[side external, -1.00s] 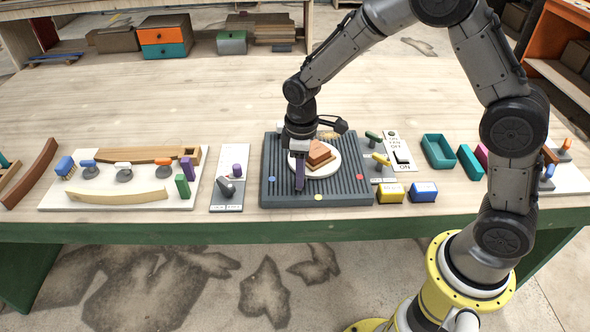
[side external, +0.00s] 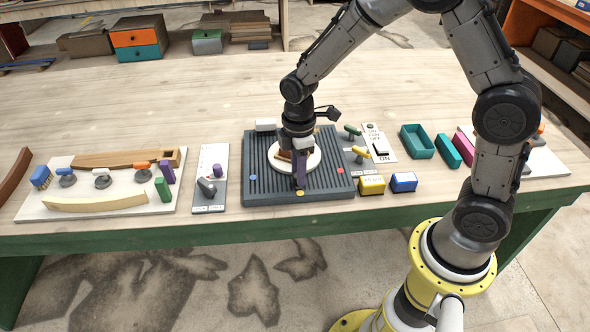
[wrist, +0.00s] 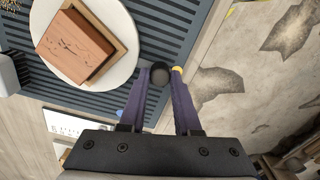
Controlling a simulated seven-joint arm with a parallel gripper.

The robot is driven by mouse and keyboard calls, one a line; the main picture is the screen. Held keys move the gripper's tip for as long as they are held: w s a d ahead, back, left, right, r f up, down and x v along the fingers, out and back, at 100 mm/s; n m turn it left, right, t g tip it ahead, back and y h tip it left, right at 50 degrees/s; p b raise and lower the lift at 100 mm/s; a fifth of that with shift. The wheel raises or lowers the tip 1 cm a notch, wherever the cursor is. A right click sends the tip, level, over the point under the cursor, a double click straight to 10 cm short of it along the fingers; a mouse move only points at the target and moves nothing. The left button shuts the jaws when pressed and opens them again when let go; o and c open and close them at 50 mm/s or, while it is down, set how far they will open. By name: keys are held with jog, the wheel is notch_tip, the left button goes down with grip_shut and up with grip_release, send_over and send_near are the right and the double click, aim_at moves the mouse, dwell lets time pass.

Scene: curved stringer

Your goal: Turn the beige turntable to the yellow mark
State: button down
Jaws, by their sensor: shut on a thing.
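The beige turntable (side external: 313,161) is a pale round disc on a dark slatted base (side external: 262,192); it also shows in the wrist view (wrist: 47,20). A brown block (wrist: 75,45) on a wooden piece rides on it. My gripper (side external: 300,184) points down at the disc's front side. In the wrist view its purple fingers (wrist: 161,76) are shut on a dark round knob (wrist: 160,74) beside the disc's rim. The yellow mark (side external: 299,193) lies on the base's front edge, right by the fingertips; in the wrist view it (wrist: 177,69) is partly covered by a finger.
A blue mark (side external: 252,177) is on the base's left and a red mark (side external: 340,171) on its right. A switch panel (side external: 208,192) stands left of the base. Yellow (side external: 371,185) and blue (side external: 403,182) boxes sit to the right.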

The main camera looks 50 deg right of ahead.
jog(key=shift+r, duration=0.15)
dwell(0.4)
jog(key=c, duration=0.6)
grip_release()
notch_tip(320, 180, up, 14)
jog(key=shift+s+f, duration=0.1)
jog(key=shift+f, duration=0.05)
